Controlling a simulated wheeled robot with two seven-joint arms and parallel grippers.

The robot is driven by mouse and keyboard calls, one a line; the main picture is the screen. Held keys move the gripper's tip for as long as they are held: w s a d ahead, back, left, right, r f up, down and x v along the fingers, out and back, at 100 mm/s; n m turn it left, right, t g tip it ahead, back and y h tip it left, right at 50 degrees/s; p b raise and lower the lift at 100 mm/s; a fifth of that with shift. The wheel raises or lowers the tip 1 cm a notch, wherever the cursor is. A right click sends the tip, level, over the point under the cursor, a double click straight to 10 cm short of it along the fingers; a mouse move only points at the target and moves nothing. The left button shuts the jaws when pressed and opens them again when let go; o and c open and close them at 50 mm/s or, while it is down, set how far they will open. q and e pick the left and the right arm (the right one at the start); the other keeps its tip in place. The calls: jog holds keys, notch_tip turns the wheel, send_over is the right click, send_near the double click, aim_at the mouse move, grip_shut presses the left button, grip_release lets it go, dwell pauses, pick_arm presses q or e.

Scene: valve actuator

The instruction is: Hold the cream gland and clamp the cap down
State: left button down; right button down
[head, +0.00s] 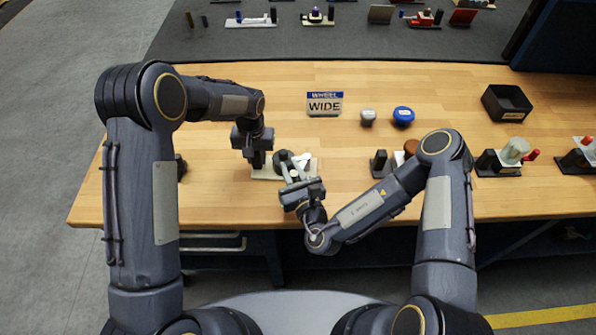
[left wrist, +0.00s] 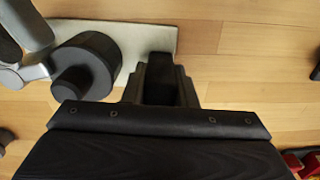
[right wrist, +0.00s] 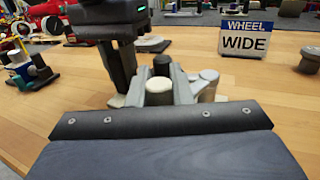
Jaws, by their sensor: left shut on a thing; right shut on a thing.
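A pale base plate (head: 266,172) lies on the wooden bench and bears a dark round valve part (head: 282,156); both show in the left wrist view, plate (left wrist: 130,32) and round part (left wrist: 84,66). My left gripper (head: 257,160) points down at the plate's left end, its fingers (left wrist: 160,80) shut on a dark upright block. My right gripper (head: 290,172) reaches in from the front. In the right wrist view its fingers (right wrist: 160,85) close around a small cream cylinder (right wrist: 158,86), seemingly the gland. A dark post stands just behind it. Which part is the cap is unclear.
A "WHEEL WIDE" sign (head: 324,104), a grey knob (head: 367,117) and a blue knob (head: 403,116) stand behind. A black bin (head: 507,103) is at back right. Other fixtures (head: 514,152) line the right side.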

jog(key=shift+w+a+r+m+t+h, duration=0.1)
jog(key=shift+w+a+m+t+h, duration=0.15)
jog(key=shift+m+h, duration=0.45)
jog(key=shift+w+a+f+m+t+h, duration=0.15)
jog(key=shift+w+a+m+h, duration=0.25)
jog(key=shift+h, duration=0.65)
jog(key=shift+w+a+r+m+t+h, duration=0.2)
jog(key=shift+m+h, duration=0.4)
jog(key=shift+h, duration=0.25)
jog(key=c, duration=1.3)
grip_release()
jog(key=shift+s+d, duration=0.1)
